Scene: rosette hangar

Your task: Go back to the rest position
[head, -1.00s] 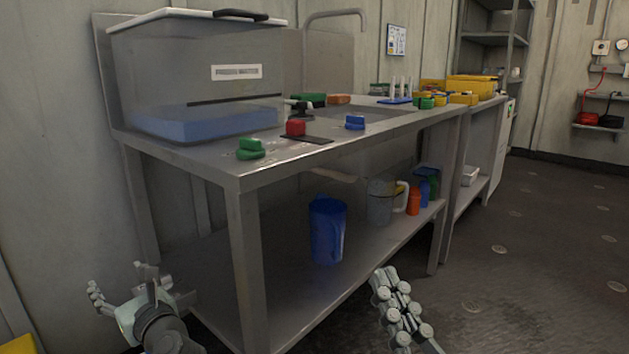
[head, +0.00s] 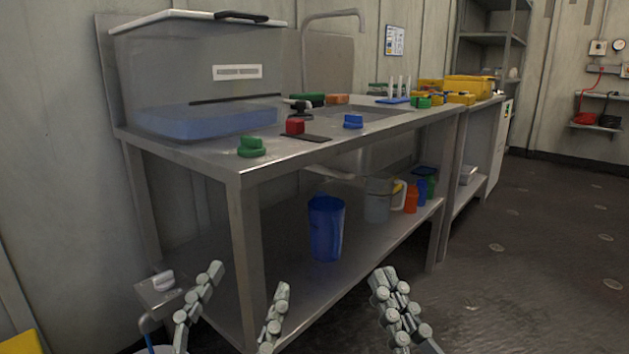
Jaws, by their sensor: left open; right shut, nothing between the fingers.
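My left gripper (head: 236,312) is at the bottom left of the head view, in front of the metal table's near leg. Its two fingers stand well apart with nothing between them, so it is open. My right gripper (head: 396,300) is at the bottom centre, in front of the table's lower shelf. Its fingers are together and hold nothing. Both grippers are below the tabletop and appear apart from the table.
The metal table (head: 200,160) bears a clear water tank (head: 190,75), a green knob (head: 251,146), a red block (head: 295,126) and a blue block (head: 353,121). A blue jug (head: 326,229) stands on the lower shelf. The floor (head: 540,270) at right is clear.

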